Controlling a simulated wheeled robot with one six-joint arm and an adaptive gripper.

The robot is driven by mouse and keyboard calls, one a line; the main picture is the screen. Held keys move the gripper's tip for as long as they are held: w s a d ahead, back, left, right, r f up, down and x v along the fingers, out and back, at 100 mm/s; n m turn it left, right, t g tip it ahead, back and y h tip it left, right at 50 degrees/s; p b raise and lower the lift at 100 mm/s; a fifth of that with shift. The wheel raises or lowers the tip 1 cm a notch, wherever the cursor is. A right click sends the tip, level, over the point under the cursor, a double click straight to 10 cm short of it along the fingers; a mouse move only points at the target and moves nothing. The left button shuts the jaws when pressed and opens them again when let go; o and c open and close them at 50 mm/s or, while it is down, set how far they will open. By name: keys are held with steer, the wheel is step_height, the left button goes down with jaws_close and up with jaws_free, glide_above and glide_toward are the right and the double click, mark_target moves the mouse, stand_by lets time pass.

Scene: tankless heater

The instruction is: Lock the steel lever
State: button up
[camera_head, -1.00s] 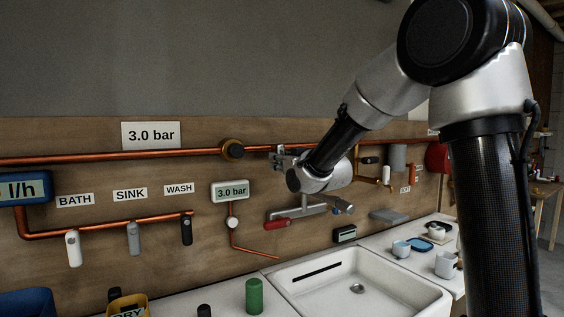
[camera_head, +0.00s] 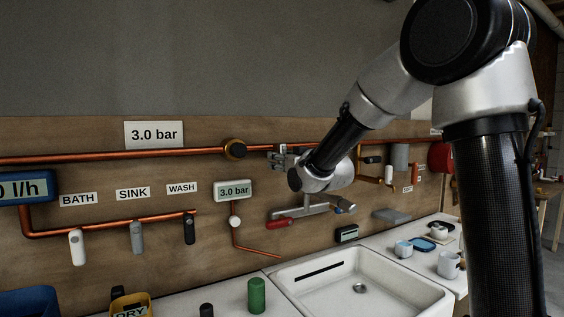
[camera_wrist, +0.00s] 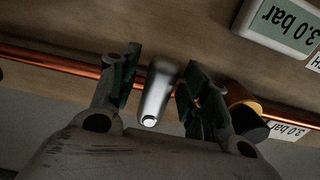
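The steel lever (camera_wrist: 158,88) shows in the wrist view as a short, rounded, shiny metal handle with a bright end, in front of the copper pipe. My gripper (camera_wrist: 160,82) is open, with one dark finger on each side of the lever. A gap shows on both sides, wider on the left; I see no clear contact. In the head view my gripper (camera_head: 279,157) is at the wall by the copper pipe, right of the round brass-and-black fitting (camera_head: 235,149). The lever cannot be made out there.
The copper pipe (camera_head: 130,155) runs along the wooden board. A grey bracket with a red handle (camera_head: 280,223) sits below my wrist. A small 3.0 bar display (camera_head: 233,191) is to the left. A white sink (camera_head: 365,285) and cups (camera_head: 448,264) are below.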

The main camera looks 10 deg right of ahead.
steer(key=v, duration=1.2)
